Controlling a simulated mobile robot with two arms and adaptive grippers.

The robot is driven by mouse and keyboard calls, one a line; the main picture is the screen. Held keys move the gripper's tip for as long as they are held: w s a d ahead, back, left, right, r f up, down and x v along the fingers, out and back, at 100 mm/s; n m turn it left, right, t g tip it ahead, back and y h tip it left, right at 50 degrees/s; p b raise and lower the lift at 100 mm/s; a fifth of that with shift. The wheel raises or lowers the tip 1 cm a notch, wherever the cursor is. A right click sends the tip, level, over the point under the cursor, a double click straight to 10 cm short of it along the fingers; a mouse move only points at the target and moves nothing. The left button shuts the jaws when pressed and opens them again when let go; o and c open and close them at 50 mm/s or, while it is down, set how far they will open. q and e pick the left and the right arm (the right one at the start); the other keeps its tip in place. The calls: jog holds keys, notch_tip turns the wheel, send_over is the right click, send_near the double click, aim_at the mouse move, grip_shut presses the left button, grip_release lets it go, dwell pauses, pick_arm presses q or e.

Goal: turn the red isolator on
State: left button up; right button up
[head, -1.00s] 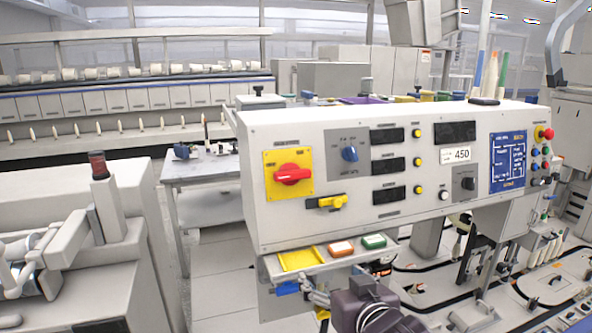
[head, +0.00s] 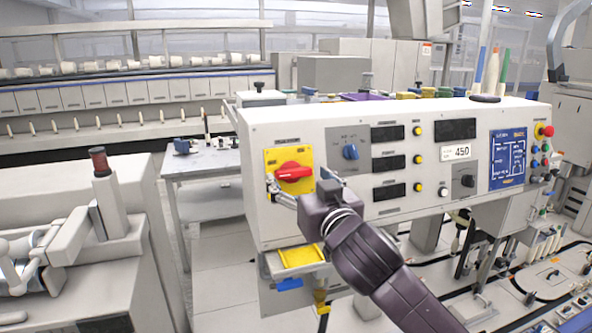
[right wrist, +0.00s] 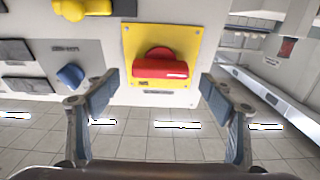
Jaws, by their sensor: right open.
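The red isolator handle (head: 294,173) sits on a yellow square plate (head: 270,160) at the left of the control panel's front. The handle lies roughly horizontal. In the right wrist view the red handle (right wrist: 160,70) is ahead, roughly centred between the fingers, on its yellow plate (right wrist: 135,40). My right gripper (head: 299,188) is open just in front of and below the handle; its open fingers (right wrist: 158,89) also show in the right wrist view, with nothing between them. I see no contact with the handle. My left gripper is not in view.
A yellow tray (head: 300,257) hangs below the panel.

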aim_at(293, 173)
jog(key=shift+x, duration=1.3)
jog(key=shift+c, duration=0.5)
jog(key=c, duration=1.1)
jog(key=shift+o, duration=0.2)
jog(key=shift+m, duration=0.4)
jog(key=shift+m+h, duration=0.5)
jog(key=shift+m, duration=0.6)
jog(key=shift+m+h+p, duration=0.4)
jog(key=shift+m+h, duration=0.4)
jog(key=shift+m, duration=1.8)
